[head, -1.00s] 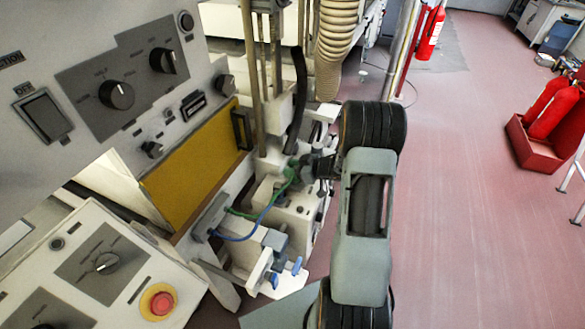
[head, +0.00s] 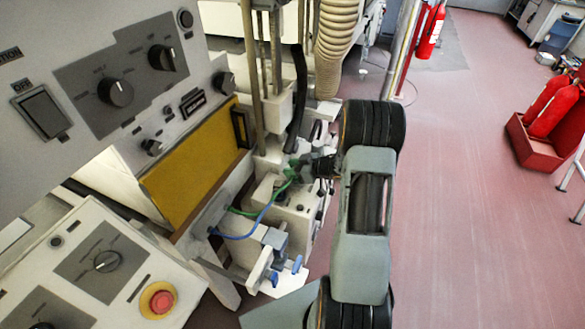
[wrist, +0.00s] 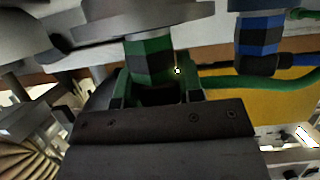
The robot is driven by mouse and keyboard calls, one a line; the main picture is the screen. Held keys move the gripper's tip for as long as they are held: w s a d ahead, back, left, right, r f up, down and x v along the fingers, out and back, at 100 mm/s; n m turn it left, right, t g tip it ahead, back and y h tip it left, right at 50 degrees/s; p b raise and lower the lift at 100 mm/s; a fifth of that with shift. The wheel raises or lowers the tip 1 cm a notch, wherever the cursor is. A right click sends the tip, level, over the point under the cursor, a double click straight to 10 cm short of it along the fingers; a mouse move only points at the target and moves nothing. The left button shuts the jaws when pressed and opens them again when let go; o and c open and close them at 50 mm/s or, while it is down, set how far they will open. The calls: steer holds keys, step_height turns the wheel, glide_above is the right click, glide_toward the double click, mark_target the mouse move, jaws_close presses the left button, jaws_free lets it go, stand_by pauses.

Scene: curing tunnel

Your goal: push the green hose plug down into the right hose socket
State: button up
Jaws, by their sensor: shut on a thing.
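The green hose plug (head: 292,174) is between the fingers of my gripper (head: 306,167) at the white machine block. In the wrist view my gripper (wrist: 154,82) is shut on the green plug (wrist: 150,48), with one finger on each side of it. The plug's far end meets or overlaps a grey round part (wrist: 150,14). I cannot tell whether this is the right hose socket or how deep the plug sits. The socket opening is hidden in both views. A green hose (wrist: 245,82) runs off to the right in the wrist view.
A blue and black plug (wrist: 258,42) stands beside the green one, with a blue hose (head: 242,236) near it. A yellow panel (head: 190,163) and control boxes lie left. A ribbed duct (head: 334,45) hangs behind.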

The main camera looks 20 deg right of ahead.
stand_by(0.3)
steer(key=o, duration=1)
steer(key=v, duration=1.3)
steer(key=shift+s+d+r, duration=0.2)
steer(key=shift+d+r, duration=0.05)
